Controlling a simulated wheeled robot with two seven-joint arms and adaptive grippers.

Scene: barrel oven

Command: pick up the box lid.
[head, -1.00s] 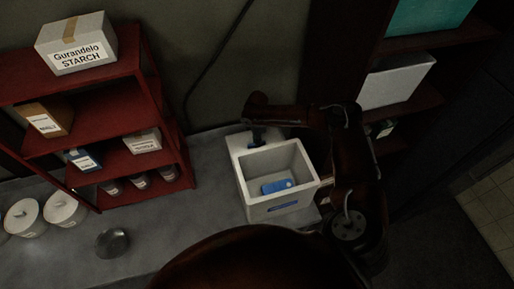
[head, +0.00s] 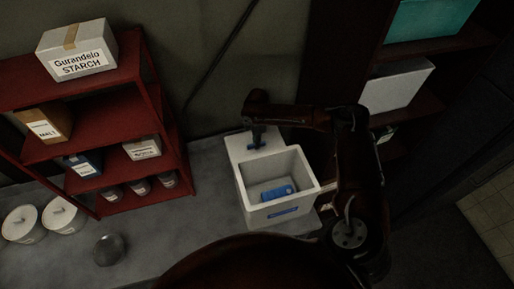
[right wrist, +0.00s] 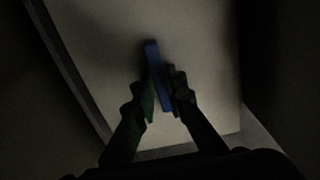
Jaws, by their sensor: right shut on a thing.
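The white box lid (head: 240,147) shows at the back of an open white box (head: 262,218), with a small blue handle on it. I cannot tell from the head view whether the lid rests on something or is raised. My right gripper (head: 257,134) is above the lid, shut on its blue handle. In the right wrist view the fingers (right wrist: 160,98) close on both sides of the blue handle (right wrist: 152,62), with the pale lid (right wrist: 105,35) filling much of the picture. A blue object (head: 279,192) lies inside the box. My left gripper is not in view.
A red shelf (head: 95,112) with boxes and jars stands at left on the grey counter (head: 190,225). White lidded pots (head: 22,226) and a small round dish (head: 108,249) are in front of it. A dark shelf unit with a white bin (head: 395,87) stands at right.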

